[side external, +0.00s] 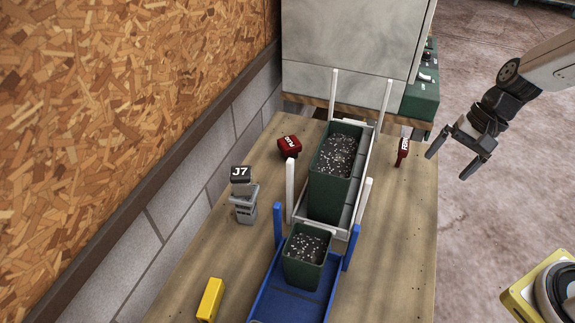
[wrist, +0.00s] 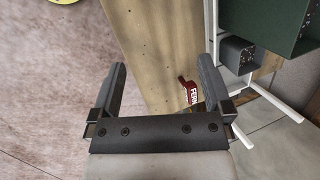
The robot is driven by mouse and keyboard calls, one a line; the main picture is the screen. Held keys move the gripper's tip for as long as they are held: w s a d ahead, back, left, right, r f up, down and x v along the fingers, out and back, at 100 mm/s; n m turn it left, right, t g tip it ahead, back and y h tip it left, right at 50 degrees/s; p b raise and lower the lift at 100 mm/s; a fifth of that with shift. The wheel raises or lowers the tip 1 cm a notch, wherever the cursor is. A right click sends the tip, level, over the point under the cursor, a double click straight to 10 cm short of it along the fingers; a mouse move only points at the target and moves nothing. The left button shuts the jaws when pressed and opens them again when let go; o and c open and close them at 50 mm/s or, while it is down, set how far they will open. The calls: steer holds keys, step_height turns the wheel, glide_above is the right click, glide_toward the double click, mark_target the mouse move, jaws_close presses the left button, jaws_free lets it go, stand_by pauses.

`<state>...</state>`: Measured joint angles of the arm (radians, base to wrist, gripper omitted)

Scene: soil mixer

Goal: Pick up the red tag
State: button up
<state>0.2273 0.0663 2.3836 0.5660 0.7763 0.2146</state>
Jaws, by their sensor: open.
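A small red tag (side external: 402,151) with white lettering stands near the right edge of the wooden table, right of the white rack. In the wrist view the red tag (wrist: 189,93) shows beside my right-hand finger, which hides part of it; its lettering seems to read FERN. My gripper (side external: 450,166) is open and empty, to the right of the tag and apart from it, appearing beyond the table's right edge.
A white rack (side external: 363,181) holds a tall green pot (side external: 325,192) of soil. A blue tray (side external: 278,299) holds a smaller green pot (side external: 299,270). A red block (side external: 289,146), a grey J7 piece (side external: 244,196) and a yellow block (side external: 210,300) stand left.

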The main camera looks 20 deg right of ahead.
mark_target(404, 143)
steer(key=w+d+r+m+t+y, duration=0.1)
steer(key=w+d+m+t+y, duration=0.35)
steer(key=m, duration=0.45)
steer(key=w+d+m+t+y, duration=0.1)
steer(key=w+d+m+t, duration=0.35)
steer(key=w+m, duration=0.3)
steer(key=shift+m, duration=0.35)
steer(key=f, duration=1)
steer(key=shift+s, duration=0.3)
steer(key=shift+f, duration=0.55)
steer(key=shift+w+a+f+g, duration=0.15)
steer(key=shift+w+a+f, duration=0.1)
steer(key=shift+w+a, duration=0.2)
steer(key=shift+w+a+f+g, duration=0.15)
steer(key=shift+w+a+f, duration=0.1)
steer(key=shift+w+a, duration=0.2)
steer(key=shift+x, duration=2.55)
steer(key=shift+d, duration=0.1)
